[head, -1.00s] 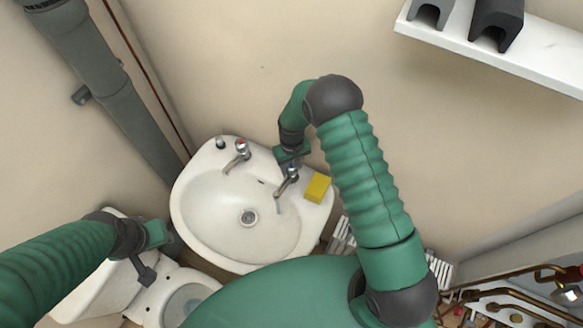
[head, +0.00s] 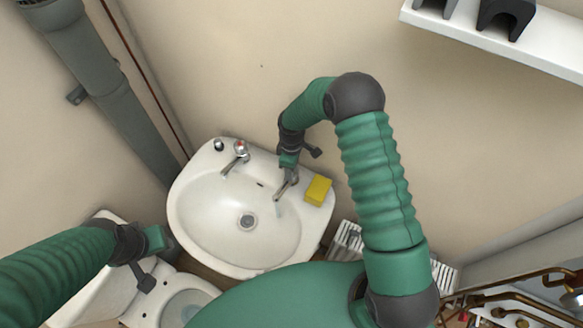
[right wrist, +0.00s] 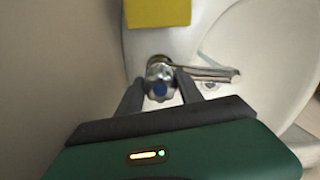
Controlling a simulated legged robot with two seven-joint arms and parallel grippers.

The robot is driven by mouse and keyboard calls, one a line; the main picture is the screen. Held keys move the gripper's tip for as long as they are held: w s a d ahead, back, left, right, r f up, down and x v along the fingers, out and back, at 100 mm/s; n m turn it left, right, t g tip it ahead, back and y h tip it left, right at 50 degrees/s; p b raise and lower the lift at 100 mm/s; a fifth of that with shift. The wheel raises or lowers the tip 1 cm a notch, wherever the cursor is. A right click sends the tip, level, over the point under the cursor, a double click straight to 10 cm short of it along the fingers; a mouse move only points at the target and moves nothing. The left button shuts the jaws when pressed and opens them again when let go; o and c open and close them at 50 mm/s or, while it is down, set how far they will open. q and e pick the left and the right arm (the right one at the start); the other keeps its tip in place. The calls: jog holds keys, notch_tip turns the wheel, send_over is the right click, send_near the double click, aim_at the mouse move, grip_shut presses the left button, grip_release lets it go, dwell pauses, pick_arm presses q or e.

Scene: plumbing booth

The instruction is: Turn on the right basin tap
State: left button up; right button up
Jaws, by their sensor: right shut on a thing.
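The white basin (head: 205,225) has two chrome taps. The left tap (head: 238,154) has a red mark. The right tap (head: 283,190) shows its spout over the bowl. I cannot tell whether water runs from the spout. My left gripper (head: 163,241) is left of the basin, above the toilet, its fingers unclear.
A yellow sponge (head: 318,191) lies on the basin rim close to the right tap. A toilet (head: 180,300) stands at lower left, a grey pipe (head: 100,75) at upper left. A white shelf (head: 540,53) is at upper right, copper pipes (head: 500,300) at lower right.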

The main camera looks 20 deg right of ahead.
jog(key=shift+w+r+n, duration=0.2)
jog(key=shift+w+n, duration=0.05)
jog(key=shift+n, duration=0.25)
jog(key=o, duration=1.1)
jog(key=shift+o, duration=1.4)
jog(key=shift+s+f, duration=0.1)
notch_tip(320, 180, up, 17)
jog(key=b, duration=0.2)
jog(key=shift+f, duration=0.15)
